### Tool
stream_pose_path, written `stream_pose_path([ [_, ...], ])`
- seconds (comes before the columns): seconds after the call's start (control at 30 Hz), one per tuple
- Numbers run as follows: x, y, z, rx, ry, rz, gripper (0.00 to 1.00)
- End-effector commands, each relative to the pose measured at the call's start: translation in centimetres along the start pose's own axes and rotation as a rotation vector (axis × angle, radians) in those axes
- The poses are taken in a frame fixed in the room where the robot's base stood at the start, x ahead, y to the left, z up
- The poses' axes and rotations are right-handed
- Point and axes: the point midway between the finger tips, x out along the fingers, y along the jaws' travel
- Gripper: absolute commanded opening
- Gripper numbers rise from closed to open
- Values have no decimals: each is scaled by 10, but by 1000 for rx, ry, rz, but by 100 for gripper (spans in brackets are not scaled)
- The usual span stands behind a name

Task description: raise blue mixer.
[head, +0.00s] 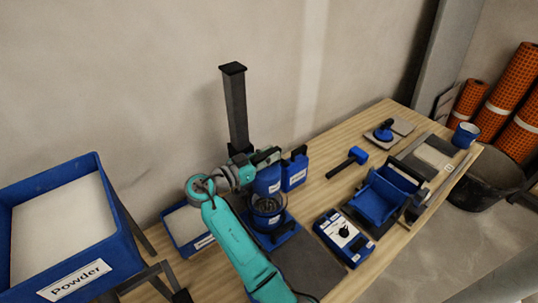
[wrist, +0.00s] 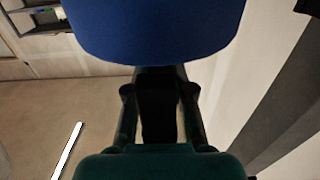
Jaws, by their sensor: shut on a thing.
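The blue mixer (head: 268,184) is mounted on a dark upright column (head: 236,108) at the back of the wooden bench. It sits above a round vessel with a whisk-like part (head: 267,206) on a blue base (head: 274,238). My gripper (head: 262,158) is at the upper part of the mixer, beside the column, and is shut on it. Its fingertips are too small to make out in the head view. In the wrist view, the mixer's blue body (wrist: 155,30) fills the top, with my dark gripper (wrist: 158,78) directly against its lower edge.
A large blue powder bin (head: 75,277) stands at left, with a smaller blue tray (head: 173,234) next to the mixer. To the right are a blue control box (head: 343,238), a blue tub (head: 382,204), a mallet (head: 350,160) and a blue cup (head: 465,134). The wall is close behind.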

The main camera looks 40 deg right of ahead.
Motion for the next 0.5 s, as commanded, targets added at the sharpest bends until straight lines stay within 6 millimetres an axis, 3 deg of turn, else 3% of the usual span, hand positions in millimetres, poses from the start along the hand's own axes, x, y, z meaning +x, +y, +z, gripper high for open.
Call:
stream_pose_path([
  [0.17, 0, -1, -20, 6, 0, 0, 0],
  [0.5, 0, -1, -110, 7, 1, -1, 0],
])
